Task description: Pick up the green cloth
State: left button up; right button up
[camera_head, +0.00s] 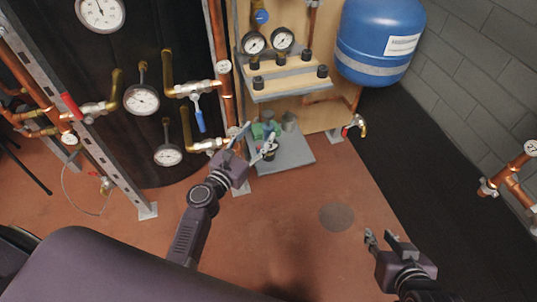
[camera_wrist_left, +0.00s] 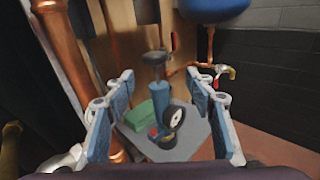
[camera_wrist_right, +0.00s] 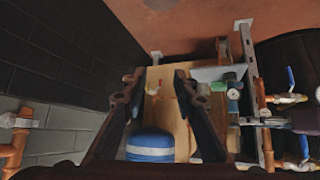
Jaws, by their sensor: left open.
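The green cloth (camera_head: 258,131) lies on a small grey shelf (camera_head: 296,152) low against the wooden panel, partly hidden by my left gripper. In the left wrist view the folded green cloth (camera_wrist_left: 152,112) lies among other items on the grey shelf (camera_wrist_left: 190,146), between and beyond the fingers. My left gripper (camera_head: 253,139) is open, with its blue-padded fingers apart and nothing between them that I can see touched. My right gripper (camera_head: 380,238) is open and empty over the floor at the lower right; its dark fingers also stand apart in the right wrist view (camera_wrist_right: 164,92).
A blue bottle (camera_wrist_left: 159,99) and a round gauge (camera_wrist_left: 173,116) stand close to the cloth. Copper pipes (camera_wrist_left: 75,60) rise on the left. A blue tank (camera_head: 378,40) and a red-handled tap (camera_head: 355,126) are at the right. The red-brown floor in front is clear.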

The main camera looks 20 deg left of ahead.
aim_at(265, 118)
pick_arm(q)
jog(key=shift+w+a+r+n+t, duration=0.2)
jog(key=shift+w+r+n+t, duration=0.1)
jog(key=shift+w+r+n, duration=0.3)
jog(key=b+x, duration=0.1)
jog(key=x, duration=0.5)
jog(key=shift+w, duration=0.55)
grip_shut()
pick_arm(e)
jog(key=w+a+r+t, duration=0.1)
jog(key=w+r+t, duration=0.2)
jog(key=w+r, duration=0.1)
jog(key=shift+w+a+r+y, duration=0.15)
jog(key=shift+a+r+y, duration=0.25)
jog(key=shift+r, duration=0.4)
pick_arm(q)
jog(key=shift+r, duration=0.15)
